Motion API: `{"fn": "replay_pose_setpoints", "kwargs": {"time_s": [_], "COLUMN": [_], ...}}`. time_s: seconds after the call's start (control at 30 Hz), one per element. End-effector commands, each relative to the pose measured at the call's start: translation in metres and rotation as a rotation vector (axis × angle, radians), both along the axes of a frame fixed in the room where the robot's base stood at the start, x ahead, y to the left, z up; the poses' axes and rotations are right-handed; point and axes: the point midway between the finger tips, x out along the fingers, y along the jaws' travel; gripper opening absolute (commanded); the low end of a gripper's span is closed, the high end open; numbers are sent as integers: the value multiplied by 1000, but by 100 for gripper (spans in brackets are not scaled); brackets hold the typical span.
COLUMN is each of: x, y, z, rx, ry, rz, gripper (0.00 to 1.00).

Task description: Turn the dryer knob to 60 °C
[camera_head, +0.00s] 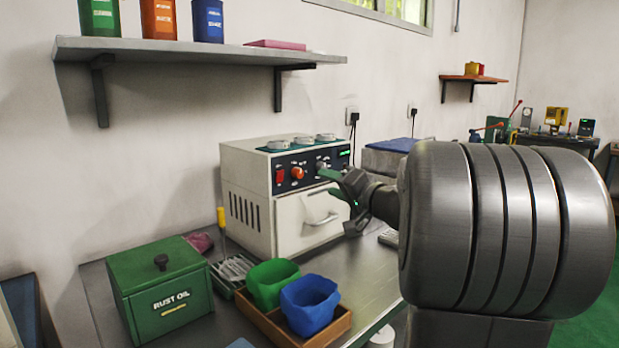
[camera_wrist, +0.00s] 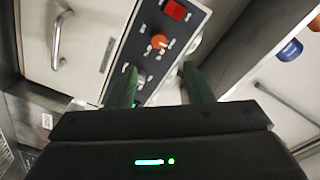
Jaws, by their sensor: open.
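The dryer (camera_head: 243,162) is a cream box on the bench with a dark control panel. The panel carries a red switch (camera_head: 280,175), an orange knob (camera_head: 297,173), a grey knob (camera_head: 321,165) and a small green display (camera_head: 344,152). My gripper (camera_head: 328,182) is in front of the panel's right part. In the wrist view my gripper (camera_wrist: 158,68) is open, its green fingers apart and empty. The orange knob (camera_wrist: 159,41) shows beyond the fingertips, and the grey knob (camera_wrist: 140,79) shows near the left finger. The knob's set temperature is not readable.
The dryer door handle (camera_head: 320,217) sticks out below the panel. Several rings (camera_head: 278,144) lie on top. A green rust oil box (camera_head: 160,290) and a wooden tray (camera_head: 335,326) with green and blue bins stand at front left. A shelf (camera_head: 200,50) hangs above.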

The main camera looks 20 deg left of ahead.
Motion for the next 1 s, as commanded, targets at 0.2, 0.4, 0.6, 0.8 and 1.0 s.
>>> {"fn": "replay_pose_setpoints", "kwargs": {"time_s": [0.2,0.4,0.6,0.8,1.0], "x": [21,37,45,46,46], "y": [45,76,91,94,94], "z": [-1,-1,-1,-1,-1], "rx": [-1,-2,-2,-2,-2], "ry": [2,1,2,2,2], "rz": [4,2,1,0,0], "gripper": [46,46,46,46,32]}}
